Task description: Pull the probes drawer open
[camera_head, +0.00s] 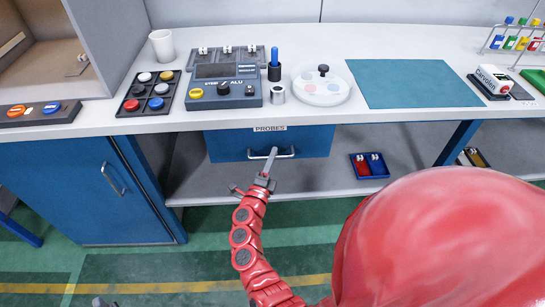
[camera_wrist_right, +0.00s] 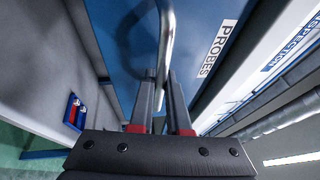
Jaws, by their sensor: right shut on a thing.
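The blue probes drawer (camera_head: 225,146) hangs under the worktop, with a white PROBES label (camera_head: 270,128) on its front. Its front sits just below the worktop edge, and I see no clear gap. A metal bar handle (camera_head: 286,153) crosses the front. My right gripper (camera_head: 268,166) reaches up to this handle from below. In the right wrist view, the drawer front (camera_wrist_right: 195,25) fills the top, and the handle (camera_wrist_right: 167,30) runs between the fingers of my right gripper (camera_wrist_right: 161,92), which is shut on it. A small grey piece at the bottom left of the head view may be my left gripper (camera_head: 100,302).
A blue cabinet (camera_head: 85,190) stands left of the drawer. A lower shelf (camera_head: 320,180) carries a small blue bin (camera_head: 369,166) to the right. The worktop (camera_head: 350,110) holds a meter (camera_head: 223,88), a teal mat (camera_head: 405,84) and several small items. Open floor lies in front.

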